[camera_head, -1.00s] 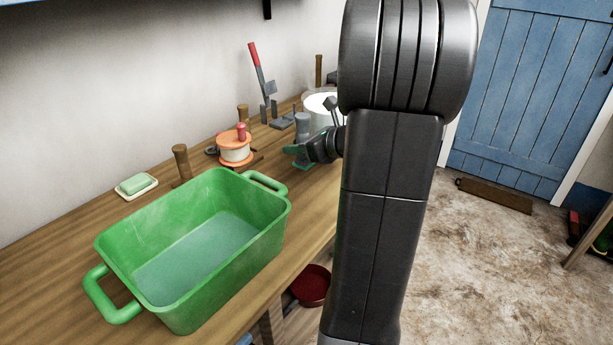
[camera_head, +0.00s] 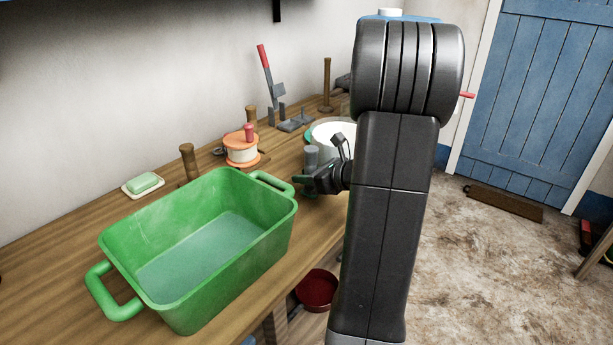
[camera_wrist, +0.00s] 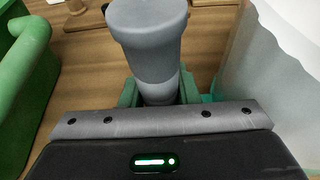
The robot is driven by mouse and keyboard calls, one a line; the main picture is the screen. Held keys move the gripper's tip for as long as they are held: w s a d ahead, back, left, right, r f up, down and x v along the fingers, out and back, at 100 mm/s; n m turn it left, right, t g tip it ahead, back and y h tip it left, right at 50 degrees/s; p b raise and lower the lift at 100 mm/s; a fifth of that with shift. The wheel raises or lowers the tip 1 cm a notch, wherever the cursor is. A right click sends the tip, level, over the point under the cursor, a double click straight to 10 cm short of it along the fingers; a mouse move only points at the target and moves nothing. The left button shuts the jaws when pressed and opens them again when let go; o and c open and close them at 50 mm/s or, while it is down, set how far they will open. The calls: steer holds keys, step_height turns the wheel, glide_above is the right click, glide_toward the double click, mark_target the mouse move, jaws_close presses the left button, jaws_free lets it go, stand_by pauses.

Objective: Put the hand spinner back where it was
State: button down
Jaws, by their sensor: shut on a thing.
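The hand spinner appears to be the white drum (camera_head: 335,128) with a teal edge and an upright grey post (camera_head: 311,157) at its left side, partly hidden behind my arm. My gripper (camera_head: 308,185) is shut on the grey post, low down, near the front edge of the wooden bench. In the wrist view the round-topped post (camera_wrist: 150,50) stands between green finger pads, and the pale drum wall (camera_wrist: 285,85) fills the right side. The join between post and drum is hidden, and I cannot tell whether the drum touches the bench.
A green tub (camera_head: 270,237) holding water stands close left of my gripper. Behind are an orange-and-white drum with a red knob (camera_head: 241,150), a grey red-handled lever tool (camera_head: 278,95), wooden pegs (camera_head: 188,160) and a soap dish (camera_head: 142,185). Bench (camera_head: 325,225) shows bare before my gripper.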

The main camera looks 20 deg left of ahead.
steer(key=c, duration=1.1)
jaws_free()
steer(key=shift+r+p, duration=0.2)
steer(key=shift+p, duration=0.1)
steer(key=p+v, duration=0.1)
steer(key=v, duration=1.1)
steer(key=shift+f, duration=0.1)
